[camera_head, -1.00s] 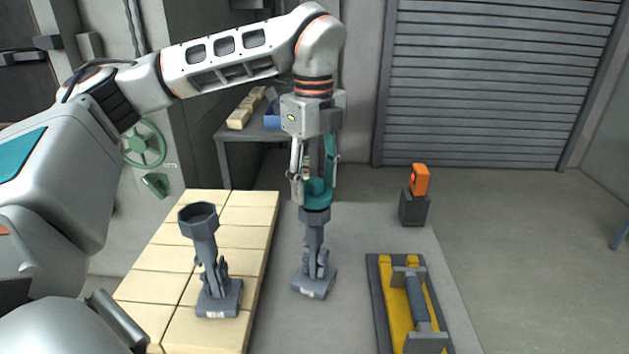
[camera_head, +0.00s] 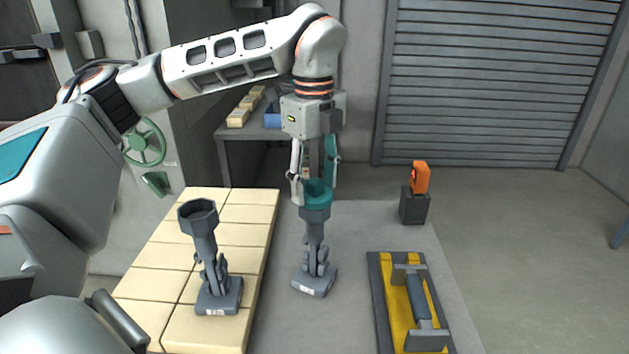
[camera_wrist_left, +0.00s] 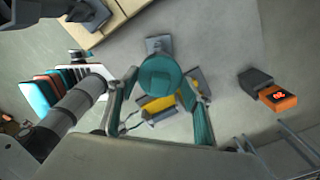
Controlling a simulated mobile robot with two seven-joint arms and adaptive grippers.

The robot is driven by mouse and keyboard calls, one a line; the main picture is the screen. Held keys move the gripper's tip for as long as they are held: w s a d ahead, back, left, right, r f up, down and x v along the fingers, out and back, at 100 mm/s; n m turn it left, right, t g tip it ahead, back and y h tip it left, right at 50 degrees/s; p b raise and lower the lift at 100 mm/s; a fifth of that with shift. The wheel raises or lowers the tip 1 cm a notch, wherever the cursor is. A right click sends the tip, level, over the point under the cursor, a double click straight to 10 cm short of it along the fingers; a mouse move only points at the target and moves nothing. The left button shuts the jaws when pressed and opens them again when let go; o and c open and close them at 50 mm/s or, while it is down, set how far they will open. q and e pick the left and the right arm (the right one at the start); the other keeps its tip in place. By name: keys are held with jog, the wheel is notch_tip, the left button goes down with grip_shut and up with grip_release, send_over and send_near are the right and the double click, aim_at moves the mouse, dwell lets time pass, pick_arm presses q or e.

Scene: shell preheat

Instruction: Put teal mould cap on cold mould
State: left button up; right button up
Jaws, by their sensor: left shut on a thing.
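The teal mould cap (camera_head: 317,196) is at the top of the grey mould (camera_head: 315,235) standing upright on the grey bench top. The cap lines up with the mould's top and appears to touch it; how deep it sits is hidden. My left gripper (camera_head: 315,181) points down from above and is shut on the cap. In the left wrist view the round cap (camera_wrist_left: 160,77) lies between the fingers and hides most of the mould. A second grey mould (camera_head: 204,245), open at the top, stands on the pale bricks to the left. My right gripper is not in view.
The pale brick slab (camera_head: 150,285) is left of the capped mould. A yellow and grey holder (camera_head: 392,310) with a grey tool lies to the right. An orange device (camera_head: 420,178) stands on a dark block (camera_head: 413,207) behind it. Bare bench separates them.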

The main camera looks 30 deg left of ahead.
aim_at(314, 181)
pick_arm(q)
jog(key=shift+f, duration=0.2)
jog(key=o, duration=0.8)
jog(key=shift+r, duration=0.1)
jog(key=shift+r+p, duration=0.4)
jog(key=shift+r, duration=5.1)
jog(key=shift+s+f, duration=0.1)
